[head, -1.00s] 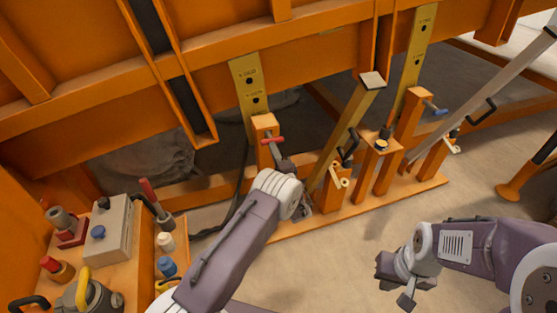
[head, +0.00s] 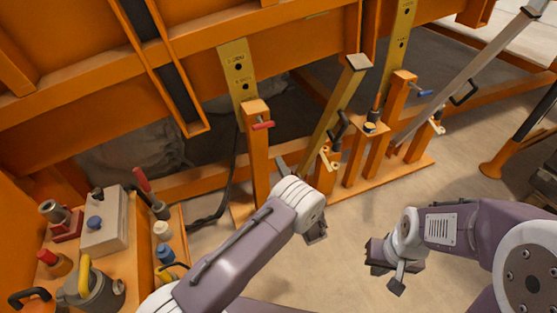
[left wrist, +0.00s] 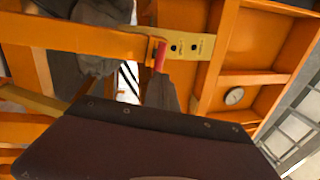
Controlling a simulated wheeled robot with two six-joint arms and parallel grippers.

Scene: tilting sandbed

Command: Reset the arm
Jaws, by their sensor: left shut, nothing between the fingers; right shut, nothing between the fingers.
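My left arm (head: 250,240) reaches in from the bottom, and its wrist hides most of the left gripper (head: 283,166). A grey part of that gripper shows just below the red-handled pin (head: 263,125) on the orange post (head: 257,155), apart from the pin. In the left wrist view my own dark arm link fills the foreground, and the red handle (left wrist: 160,55) shows above it. My right gripper (head: 380,265) hangs over bare floor at the lower right, shut and empty. The left gripper is also shut, with nothing seen in it.
Orange posts and levers stand on an orange base rail (head: 390,180). A yellow bar (head: 335,110) and a long grey lever (head: 470,80) lean there. The bench (head: 140,250) at left carries a grey box (head: 105,220) and a yellow-handled can (head: 92,288). The floor between my arms is clear.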

